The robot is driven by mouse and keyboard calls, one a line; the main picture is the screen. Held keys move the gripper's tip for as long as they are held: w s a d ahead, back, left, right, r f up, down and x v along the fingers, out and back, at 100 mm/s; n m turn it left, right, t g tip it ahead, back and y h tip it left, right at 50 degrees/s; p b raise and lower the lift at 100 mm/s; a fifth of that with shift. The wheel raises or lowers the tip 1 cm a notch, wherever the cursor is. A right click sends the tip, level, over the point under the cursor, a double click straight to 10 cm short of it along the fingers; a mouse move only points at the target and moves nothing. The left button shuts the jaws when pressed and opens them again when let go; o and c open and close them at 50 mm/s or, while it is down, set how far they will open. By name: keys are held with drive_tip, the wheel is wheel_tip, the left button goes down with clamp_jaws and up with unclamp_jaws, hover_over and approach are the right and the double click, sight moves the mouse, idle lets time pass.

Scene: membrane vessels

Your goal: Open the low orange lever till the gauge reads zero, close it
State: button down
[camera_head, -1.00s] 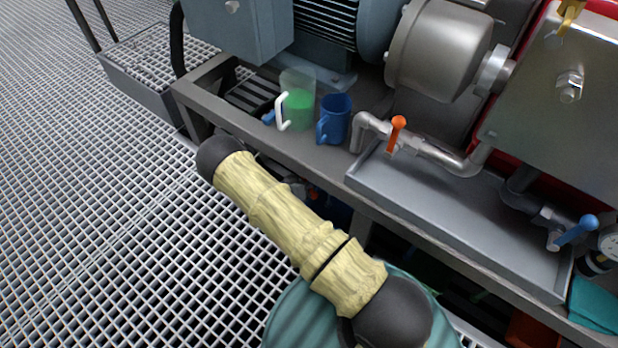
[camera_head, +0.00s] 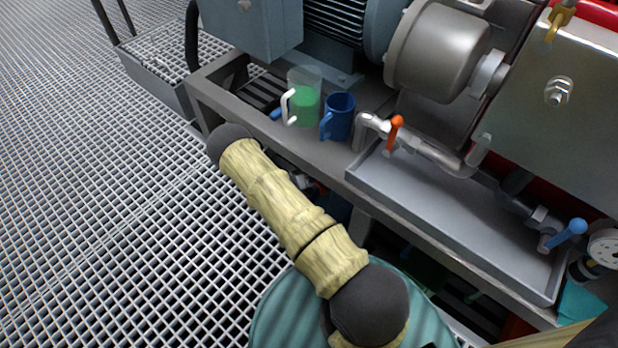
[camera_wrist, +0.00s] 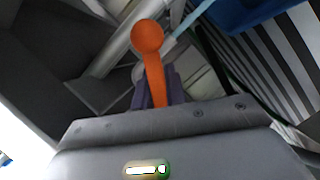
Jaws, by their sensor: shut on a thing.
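In the wrist view an orange lever (camera_wrist: 154,62) with a ball end stands between the two dark fingers of my gripper (camera_wrist: 157,88), which is shut on its shaft. The lever's pivot is hidden behind the gripper body. In the head view my gripper is hidden behind the arm and below the bench edge. Another orange lever (camera_head: 396,129) on the pipe above the tray is in plain view, with nothing touching it. A round white gauge (camera_head: 605,247) is cut off at the right edge; its reading is too small to tell.
A clear jug with green liquid (camera_head: 305,100) and a blue jug (camera_head: 340,118) stand on the bench, left of the grey tray (camera_head: 455,226). A blue lever (camera_head: 566,233) sits at the tray's right end. Open grating floor (camera_head: 110,220) lies to the left.

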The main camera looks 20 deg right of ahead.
drive_tip(key=shift+a, duration=0.1)
idle(0.4)
drive_tip(key=c, duration=1.4)
unclamp_jaws()
drive_tip(key=shift+c, duration=0.2)
drive_tip(key=p+v, duration=0.6)
drive_tip(key=v, duration=1.1)
drive_tip(key=shift+a, duration=0.15)
drive_tip(key=shift+s, duration=0.1)
